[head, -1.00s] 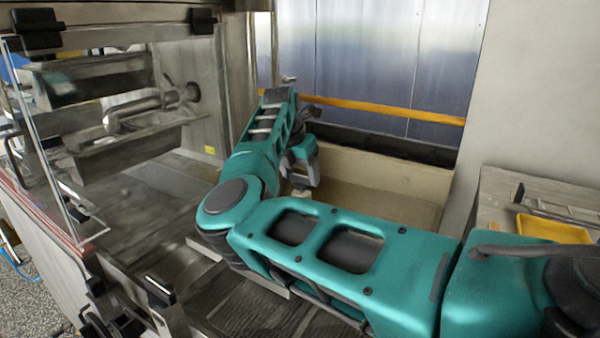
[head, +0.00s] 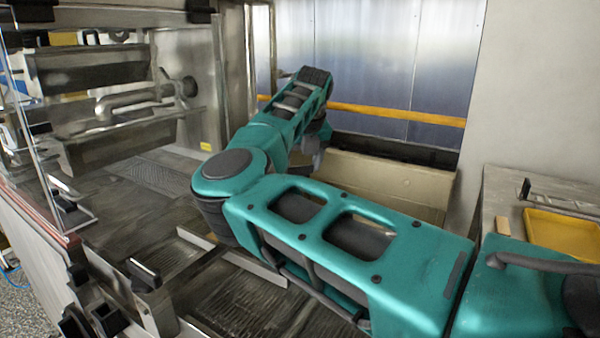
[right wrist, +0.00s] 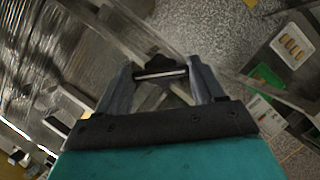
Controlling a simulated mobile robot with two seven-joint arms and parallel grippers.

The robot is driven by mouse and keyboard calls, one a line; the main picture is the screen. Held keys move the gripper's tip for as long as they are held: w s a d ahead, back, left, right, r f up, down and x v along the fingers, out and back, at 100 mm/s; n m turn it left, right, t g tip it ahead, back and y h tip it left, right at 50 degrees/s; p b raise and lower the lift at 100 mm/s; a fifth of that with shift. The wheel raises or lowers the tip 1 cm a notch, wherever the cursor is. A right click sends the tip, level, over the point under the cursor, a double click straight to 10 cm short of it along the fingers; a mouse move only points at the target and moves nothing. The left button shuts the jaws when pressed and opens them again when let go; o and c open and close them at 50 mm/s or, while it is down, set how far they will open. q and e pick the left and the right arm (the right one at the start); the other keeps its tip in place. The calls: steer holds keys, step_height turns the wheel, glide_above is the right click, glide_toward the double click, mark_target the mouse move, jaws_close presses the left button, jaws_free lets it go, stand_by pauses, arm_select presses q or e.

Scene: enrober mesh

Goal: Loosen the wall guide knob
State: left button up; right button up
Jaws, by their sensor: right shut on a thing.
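My right gripper (right wrist: 160,78) shows in the right wrist view, with its two grey fingers closed on a dark knob (right wrist: 158,64). The knob sits between the fingertips, with a pale bar-like edge across it and a metal bar beneath. In the head view my teal right arm reaches over the machine to the back, and its forearm mostly hides the gripper and whatever it holds. I cannot read from the head view which knob this is. Another black knob (head: 144,275) stands on the machine's front rail, apart from the arm. My left gripper is not in view.
The metal machine housing (head: 205,75) and a clear panel (head: 38,130) stand at left. A mesh belt (head: 235,305) runs under my arm. A yellow tray (head: 565,236) lies on the right-hand bench. An orange rail (head: 400,114) crosses the back.

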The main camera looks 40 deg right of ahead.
steer(key=shift+d+f+n+b, duration=0.15)
steer(key=shift+n+b, duration=0.2)
steer(key=shift+n, duration=0.25)
steer(key=shift+n+y+b, duration=0.6)
steer(key=shift+n+b, duration=0.05)
steer(key=shift+n, duration=0.25)
steer(key=n+y+b, duration=0.1)
steer(key=n, duration=0.2)
steer(key=shift+b, duration=0.35)
steer(key=shift+d+n+y+b, duration=0.1)
steer(key=shift+n+y+b, duration=0.3)
steer(key=shift+n, duration=0.7)
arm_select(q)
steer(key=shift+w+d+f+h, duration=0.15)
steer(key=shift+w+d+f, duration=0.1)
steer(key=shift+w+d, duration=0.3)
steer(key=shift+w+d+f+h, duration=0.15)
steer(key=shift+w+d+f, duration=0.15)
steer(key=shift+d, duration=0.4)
arm_select(e)
steer(key=shift+r, duration=0.2)
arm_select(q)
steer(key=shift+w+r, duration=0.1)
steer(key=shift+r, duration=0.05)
